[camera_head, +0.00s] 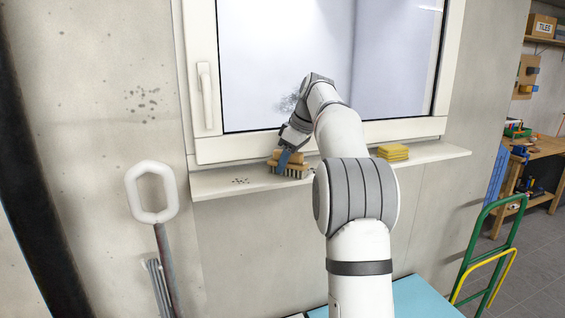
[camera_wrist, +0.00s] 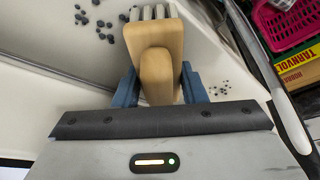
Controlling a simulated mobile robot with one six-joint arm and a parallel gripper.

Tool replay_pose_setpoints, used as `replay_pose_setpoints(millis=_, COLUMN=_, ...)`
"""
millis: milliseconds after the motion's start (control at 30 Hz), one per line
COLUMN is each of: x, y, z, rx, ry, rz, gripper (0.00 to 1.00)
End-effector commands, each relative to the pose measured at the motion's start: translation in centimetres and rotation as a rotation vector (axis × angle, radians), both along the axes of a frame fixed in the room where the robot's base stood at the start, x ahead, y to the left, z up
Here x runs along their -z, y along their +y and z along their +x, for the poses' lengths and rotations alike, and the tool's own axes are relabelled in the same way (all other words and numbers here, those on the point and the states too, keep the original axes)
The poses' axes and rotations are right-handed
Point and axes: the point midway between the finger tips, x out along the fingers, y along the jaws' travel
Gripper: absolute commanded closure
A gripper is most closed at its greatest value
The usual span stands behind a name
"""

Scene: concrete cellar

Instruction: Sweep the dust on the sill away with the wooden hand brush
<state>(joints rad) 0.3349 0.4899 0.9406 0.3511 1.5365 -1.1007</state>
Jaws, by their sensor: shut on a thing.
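The wooden hand brush (camera_head: 289,171) is at the pale sill (camera_head: 430,154) under the window, bristles down. I cannot tell whether the bristles touch the sill. My gripper (camera_head: 285,157) is shut on its wooden handle, with blue fingers on either side. The wrist view shows dark specks on both sides of the brush.
A stack of yellow sponges or cloths (camera_head: 393,152) sits on the sill, right of my gripper. The window handle (camera_head: 206,95) is at left, near dark wall spots (camera_head: 145,104). A white loop handle (camera_head: 152,190) stands before the wall. The wrist view shows a pink basket (camera_wrist: 285,22).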

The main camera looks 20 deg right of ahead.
Motion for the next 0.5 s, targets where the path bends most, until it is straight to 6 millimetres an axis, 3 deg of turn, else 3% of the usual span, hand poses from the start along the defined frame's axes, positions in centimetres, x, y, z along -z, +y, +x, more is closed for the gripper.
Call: replay_pose_setpoints(millis=500, x=0.0, y=-3.1, z=0.0, rx=0.001, ry=-0.002, rz=0.001, gripper=0.83)
